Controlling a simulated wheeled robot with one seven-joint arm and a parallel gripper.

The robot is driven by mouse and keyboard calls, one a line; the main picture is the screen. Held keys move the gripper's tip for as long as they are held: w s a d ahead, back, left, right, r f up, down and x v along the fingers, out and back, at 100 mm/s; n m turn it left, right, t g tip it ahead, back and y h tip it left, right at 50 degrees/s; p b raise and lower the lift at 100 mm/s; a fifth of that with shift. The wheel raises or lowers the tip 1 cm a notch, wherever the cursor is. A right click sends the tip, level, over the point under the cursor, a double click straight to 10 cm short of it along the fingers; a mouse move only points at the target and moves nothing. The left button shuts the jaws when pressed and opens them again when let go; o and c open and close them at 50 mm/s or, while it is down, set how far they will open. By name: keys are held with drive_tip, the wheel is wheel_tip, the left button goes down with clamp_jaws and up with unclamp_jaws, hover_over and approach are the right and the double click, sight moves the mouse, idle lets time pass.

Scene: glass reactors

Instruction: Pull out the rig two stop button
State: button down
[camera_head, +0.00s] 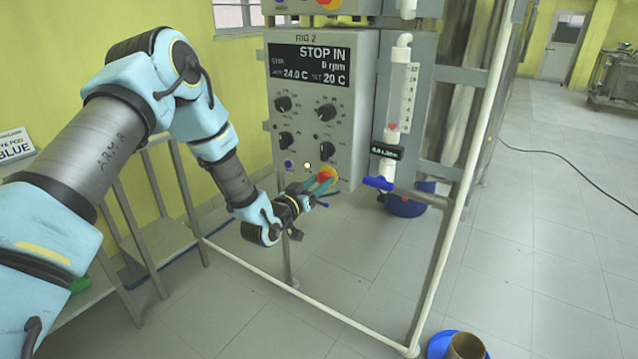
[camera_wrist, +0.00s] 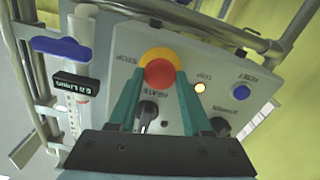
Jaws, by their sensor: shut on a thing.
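The RIG 2 control box (camera_head: 318,100) hangs on the frame, and its display reads "STOP IN" and 0 rpm. Its red stop button on a yellow base sits at the lower right of the panel (camera_head: 328,173). In the wrist view the red stop button (camera_wrist: 159,73) shows between the green fingertips. My gripper (camera_head: 318,183) reaches it from below; in the wrist view my gripper (camera_wrist: 160,78) is shut on the button, a finger on each side. The finger pads partly hide the button's sides.
A lit yellow lamp (camera_wrist: 199,87) and a blue button (camera_wrist: 240,90) are beside the stop button, with black knobs nearby. A flow tube with a blue valve handle (camera_head: 378,183) stands just right of the box. Pale frame rails (camera_head: 455,210) surround the rig. Open floor lies to the right.

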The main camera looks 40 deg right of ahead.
drive_tip(key=shift+s+a+f+b, duration=0.1)
drive_tip(key=shift+a+b, duration=0.4)
drive_tip(key=shift+b, duration=0.15)
drive_tip(key=shift+c, duration=1.6)
unclamp_jaws()
drive_tip(key=shift+a, duration=0.1)
drive_tip(key=b+v, duration=0.2)
drive_tip(key=v, duration=0.8)
drive_tip(key=shift+a, duration=0.35)
drive_tip(key=shift+s, duration=0.1)
